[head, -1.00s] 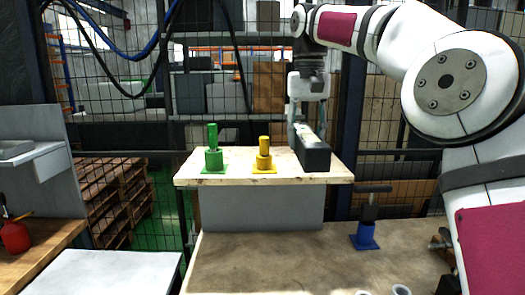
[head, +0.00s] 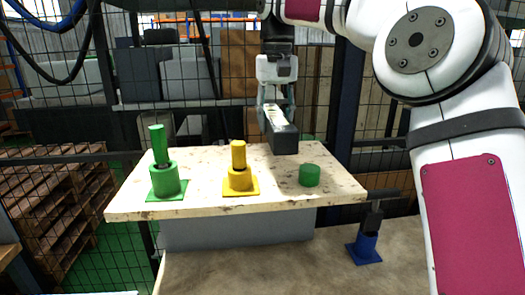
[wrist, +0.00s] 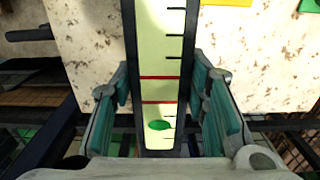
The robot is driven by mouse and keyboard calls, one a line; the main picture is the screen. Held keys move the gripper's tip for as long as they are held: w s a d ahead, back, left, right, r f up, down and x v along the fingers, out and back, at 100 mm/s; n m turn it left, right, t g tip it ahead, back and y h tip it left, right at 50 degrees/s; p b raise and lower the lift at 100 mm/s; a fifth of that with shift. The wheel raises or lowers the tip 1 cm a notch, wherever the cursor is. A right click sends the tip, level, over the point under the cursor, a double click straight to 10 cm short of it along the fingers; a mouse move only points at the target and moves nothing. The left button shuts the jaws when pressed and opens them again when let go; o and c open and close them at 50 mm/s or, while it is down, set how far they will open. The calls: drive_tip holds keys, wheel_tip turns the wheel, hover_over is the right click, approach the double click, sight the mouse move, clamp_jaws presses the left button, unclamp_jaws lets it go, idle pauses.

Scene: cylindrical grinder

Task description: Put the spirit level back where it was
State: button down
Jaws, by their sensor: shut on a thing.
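The spirit level is a long black bar with a pale yellow-green vial strip on top. In the head view its dark end (head: 284,139) faces me, over the back right of the wooden shelf top (head: 205,205). It appears raised above the board. My gripper (head: 272,104) reaches down from above and is shut on the level. In the wrist view the level (wrist: 160,55) runs between my two teal finger pads (wrist: 165,105), with red and black marks and a green bubble near the bottom. Its far end is cut off.
A green pin in a base (head: 165,180) and a yellow one (head: 240,180) stand on the board. A short green cylinder (head: 309,175) sits to their right. A blue-based tool (head: 366,245) stands lower right. Wire mesh fencing is behind.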

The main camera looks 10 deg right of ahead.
sight(275, 115)
drive_tip(key=shift+f+p, duration=0.9)
drive_tip(key=shift+f, duration=2.85)
drive_tip(key=c, duration=0.9)
unclamp_jaws()
drive_tip(key=shift+s+f, duration=0.1)
drive_tip(key=shift+f, duration=0.05)
drive_tip(key=shift+c, duration=0.2)
wheel_tip(275, 115, up, 12)
drive_tip(key=b, duration=0.3)
